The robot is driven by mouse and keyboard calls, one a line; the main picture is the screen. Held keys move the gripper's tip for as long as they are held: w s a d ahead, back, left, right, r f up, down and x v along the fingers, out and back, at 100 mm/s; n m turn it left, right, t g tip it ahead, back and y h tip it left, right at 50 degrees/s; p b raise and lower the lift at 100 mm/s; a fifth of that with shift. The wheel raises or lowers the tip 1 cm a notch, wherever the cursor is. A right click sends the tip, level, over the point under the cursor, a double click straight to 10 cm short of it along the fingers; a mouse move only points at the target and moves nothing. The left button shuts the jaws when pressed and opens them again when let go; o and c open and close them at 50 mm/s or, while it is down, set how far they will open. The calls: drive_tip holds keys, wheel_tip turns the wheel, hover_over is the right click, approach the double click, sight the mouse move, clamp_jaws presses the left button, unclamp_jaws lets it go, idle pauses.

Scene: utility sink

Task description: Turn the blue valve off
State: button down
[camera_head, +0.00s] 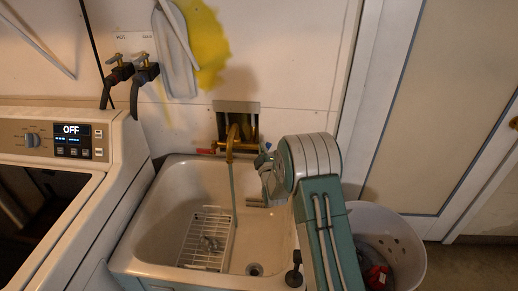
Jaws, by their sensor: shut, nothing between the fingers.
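A brass faucet (231,143) stands at the back of the white utility sink, in front of a recessed wall box. A red handle (206,151) sticks out on its left. A small blue part, seemingly the blue valve (268,146), shows on its right, partly hidden by my arm. Its exact angle is too small to tell. A thin pale line, seemingly running water (232,183), drops from the spout into the sink. My gripper (266,170) is shut and empty, just below and close to the blue part; I cannot tell whether they touch. My arm hides the sink's right back corner.
The sink (165,213) holds a white wire rack (205,238) and has a drain (254,269). A washer (60,150) reading OFF stands left. Two wall hose taps (130,70) are above it. A white basket (405,245) stands right, near a door.

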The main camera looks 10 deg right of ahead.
drive_tip(key=m+h, duration=0.1)
drive_tip(key=m, duration=0.1)
drive_tip(key=d+m, duration=0.1)
drive_tip(key=m, duration=0.1)
drive_tip(key=d+m+t+h, duration=0.1)
drive_tip(key=m, duration=0.2)
drive_tip(key=shift+s+f+h, duration=0.3)
drive_tip(key=shift+f, duration=0.1)
drive_tip(key=m+h, duration=0.1)
drive_tip(key=m, duration=0.1)
drive_tip(key=d+f+m+h, duration=0.1)
drive_tip(key=m, duration=0.1)
drive_tip(key=m+h, duration=0.1)
drive_tip(key=m, duration=0.2)
drive_tip(key=shift+s+d+f, duration=0.3)
drive_tip(key=shift+d+f, duration=0.05)
drive_tip(key=shift+f, duration=0.15)
